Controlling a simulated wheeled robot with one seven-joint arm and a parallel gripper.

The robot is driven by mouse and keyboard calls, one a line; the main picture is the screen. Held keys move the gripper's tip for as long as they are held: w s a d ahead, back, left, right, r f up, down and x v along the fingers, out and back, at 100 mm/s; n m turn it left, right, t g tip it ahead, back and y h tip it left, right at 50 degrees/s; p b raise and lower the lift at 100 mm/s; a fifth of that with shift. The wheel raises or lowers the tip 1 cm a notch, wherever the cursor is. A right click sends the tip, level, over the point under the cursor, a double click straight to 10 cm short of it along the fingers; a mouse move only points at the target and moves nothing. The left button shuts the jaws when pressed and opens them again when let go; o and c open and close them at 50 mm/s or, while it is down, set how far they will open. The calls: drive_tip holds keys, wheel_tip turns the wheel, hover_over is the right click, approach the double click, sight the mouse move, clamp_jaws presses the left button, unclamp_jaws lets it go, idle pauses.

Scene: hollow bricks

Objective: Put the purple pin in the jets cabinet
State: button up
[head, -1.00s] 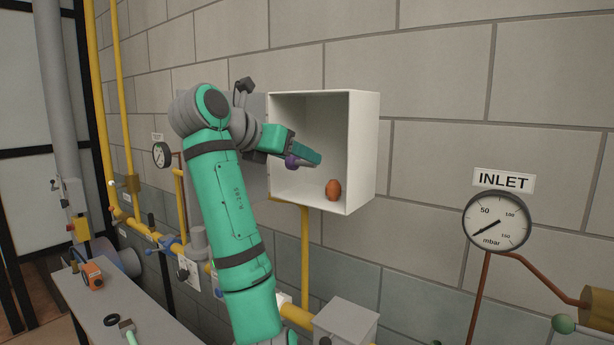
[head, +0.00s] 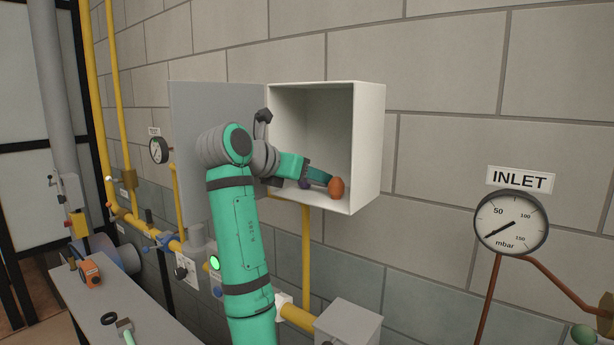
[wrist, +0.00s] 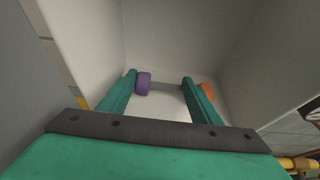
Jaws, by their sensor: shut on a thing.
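The purple pin (head: 304,183) has a purple head and a grey shank. In the wrist view its purple head (wrist: 143,83) is at the left finger and the grey shank spans towards the right finger. My gripper (wrist: 163,82) is shut on it. In the head view my gripper (head: 318,177) reaches inside the open white cabinet (head: 369,150), low down, with the pin just above or at the cabinet floor; I cannot tell if it touches. The cabinet's back wall (wrist: 175,35) fills the wrist view. No jets label is visible on it.
An orange egg-shaped thing (head: 336,188) stands on the cabinet floor, right beside my right finger. The grey door (head: 190,125) is swung open to the left, behind my arm. The upper part of the cabinet is empty. An inlet gauge (head: 511,222) is on the right.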

drive_tip(key=shift+w+f, duration=0.15)
drive_tip(key=o, duration=0.8)
drive_tip(key=shift+c, duration=0.2)
drive_tip(key=shift+a+r, duration=0.15)
drive_tip(key=shift+r, duration=0.05)
drive_tip(key=v, duration=1.2)
drive_tip(key=shift+f, duration=0.2)
